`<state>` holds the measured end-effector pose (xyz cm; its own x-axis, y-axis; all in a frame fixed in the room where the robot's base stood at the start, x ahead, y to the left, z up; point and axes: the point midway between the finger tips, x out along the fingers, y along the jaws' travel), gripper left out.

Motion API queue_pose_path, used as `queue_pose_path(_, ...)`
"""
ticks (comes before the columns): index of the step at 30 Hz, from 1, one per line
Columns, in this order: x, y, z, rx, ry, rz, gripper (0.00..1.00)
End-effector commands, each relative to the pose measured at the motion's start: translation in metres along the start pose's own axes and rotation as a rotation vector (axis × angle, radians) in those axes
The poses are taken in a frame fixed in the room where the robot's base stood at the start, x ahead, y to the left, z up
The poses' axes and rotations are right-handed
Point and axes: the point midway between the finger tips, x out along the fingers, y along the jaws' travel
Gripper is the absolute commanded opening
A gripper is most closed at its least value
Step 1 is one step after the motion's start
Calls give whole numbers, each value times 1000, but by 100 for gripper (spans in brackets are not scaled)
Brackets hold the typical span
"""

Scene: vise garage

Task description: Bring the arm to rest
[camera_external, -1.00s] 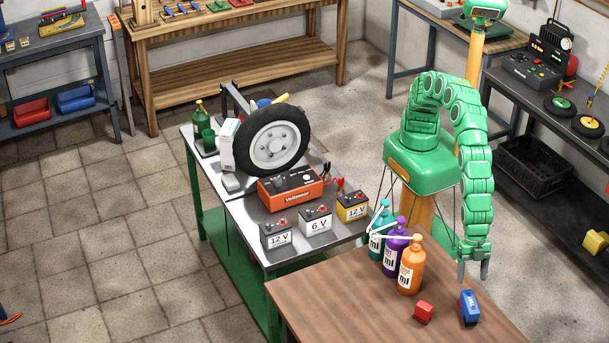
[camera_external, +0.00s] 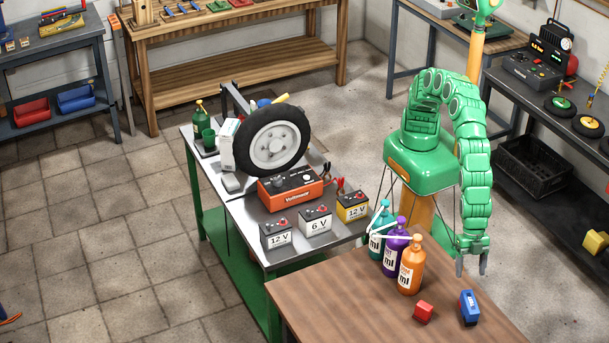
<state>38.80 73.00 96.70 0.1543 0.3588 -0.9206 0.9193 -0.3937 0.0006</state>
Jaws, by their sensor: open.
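My green arm bends up from its base and hangs down on the right of the view. My gripper (camera_external: 471,265) is at its lower end, pointing down, with its two grey fingers apart and nothing between them. It appears beside or over the back edge of the brown wooden table (camera_external: 335,305); its exact height is hard to tell.
Teal, purple (camera_external: 396,249) and orange (camera_external: 411,267) bottles stand left of my gripper. A metal bench (camera_external: 240,212) holds three batteries, an orange-red charger (camera_external: 291,190) and a wheel (camera_external: 271,141). A side bench with a black crate (camera_external: 535,165) below is at right. The tiled floor is open at left.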

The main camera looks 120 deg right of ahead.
Motion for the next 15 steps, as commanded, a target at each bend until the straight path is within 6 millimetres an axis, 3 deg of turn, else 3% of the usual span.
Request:
queue_pose_path(8,-84,90,-31,113,82,58,70)
queue_pose_path(11,-114,126,-28,165,92,81,70)
queue_pose_path(15,-150,174,-7,238,81,115,70)
